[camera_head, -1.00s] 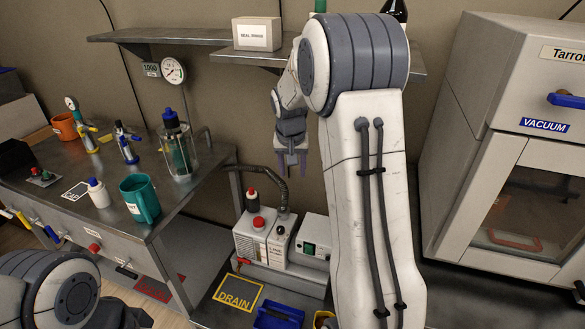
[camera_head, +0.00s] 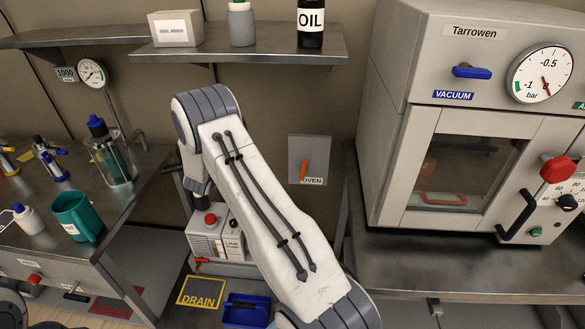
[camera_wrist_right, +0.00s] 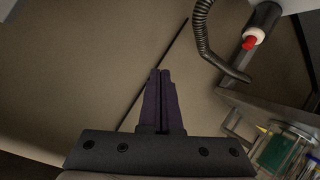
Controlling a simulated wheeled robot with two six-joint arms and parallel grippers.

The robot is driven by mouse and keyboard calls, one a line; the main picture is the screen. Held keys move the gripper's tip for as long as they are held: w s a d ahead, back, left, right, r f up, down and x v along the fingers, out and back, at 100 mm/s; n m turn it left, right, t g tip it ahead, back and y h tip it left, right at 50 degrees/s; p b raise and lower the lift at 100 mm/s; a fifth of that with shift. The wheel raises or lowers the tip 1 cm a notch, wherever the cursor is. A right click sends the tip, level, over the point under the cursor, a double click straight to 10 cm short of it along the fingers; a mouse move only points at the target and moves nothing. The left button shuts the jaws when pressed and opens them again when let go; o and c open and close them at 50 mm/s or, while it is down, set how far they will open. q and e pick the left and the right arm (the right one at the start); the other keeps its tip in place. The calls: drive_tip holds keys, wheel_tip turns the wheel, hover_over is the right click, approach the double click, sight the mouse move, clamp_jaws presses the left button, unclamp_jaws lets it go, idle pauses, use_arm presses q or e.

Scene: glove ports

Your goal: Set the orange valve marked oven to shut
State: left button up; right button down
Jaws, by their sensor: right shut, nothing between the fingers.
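The orange valve handle (camera_head: 304,170) is on a grey wall plate (camera_head: 318,150) between the bench and the vacuum oven. A label reading OVEN (camera_head: 314,181) is at the plate's bottom. The handle stands close to upright, leaning slightly. My right arm is to the left of the plate in the head view, and its gripper is hidden behind the arm there. In the right wrist view the right gripper (camera_wrist_right: 160,75) has its fingers together, with nothing between them, in front of bare wall. The valve does not show in that view. My left gripper is out of view.
The Tarrowen oven (camera_head: 455,160) stands right of the valve, with a blue VACUUM handle (camera_head: 472,72). A shelf (camera_head: 250,53) holding an OIL bottle (camera_head: 311,22) runs above. The pump (camera_head: 207,238) sits below left. A black hose (camera_wrist_right: 204,38) hangs near the right gripper.

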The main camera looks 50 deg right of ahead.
drive_tip(key=s+d+f+n+g+h, duration=0.1)
drive_tip(key=s+d+f+g+h, duration=0.15)
drive_tip(key=s+h, duration=0.35)
drive_tip(key=n+g+h+p, duration=0.1)
drive_tip(key=g+h+p, duration=0.1)
drive_tip(key=g, duration=0.3)
approach(304, 166)
drive_tip(key=w+d, duration=0.3)
drive_tip(key=w, duration=0.2)
use_arm(q)
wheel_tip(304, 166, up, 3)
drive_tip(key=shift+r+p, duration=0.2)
drive_tip(key=shift+p, duration=0.35)
use_arm(e)
drive_tip(key=s+d, duration=0.1)
drive_tip(key=s+d+f, duration=0.1)
drive_tip(key=d, duration=0.1)
drive_tip(key=shift+s+d+f, duration=0.2)
drive_tip(key=shift+d, duration=0.05)
